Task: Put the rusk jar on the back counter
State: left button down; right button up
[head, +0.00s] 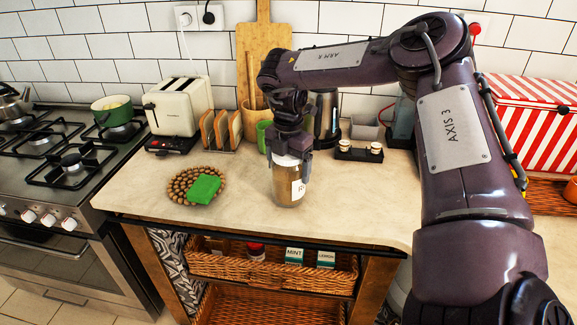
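The rusk jar (287,190) is a clear glass jar with brown contents, a pale lid and a white label whose first letter looks like R. It is upright at the front middle of the pale counter (238,187), and its base appears to be on the surface. My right gripper (291,165) points down over it, with a finger on each side of its top, closed on it. The fingers and wrist hide part of the lid. My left gripper is not in view.
Behind stand a toaster (180,106), a toast rack (221,130), a kettle (327,118) and a small black tray (358,153). A wicker drawer (222,268) sits below. Counter right of the jar is clear.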

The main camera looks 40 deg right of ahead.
jog(key=shift+o, duration=1.3)
jog(key=shift+r, duration=0.3)
notch_tip(320, 180, up, 12)
jog(key=shift+f, duration=0.1)
jog(key=shift+a+f, duration=0.1)
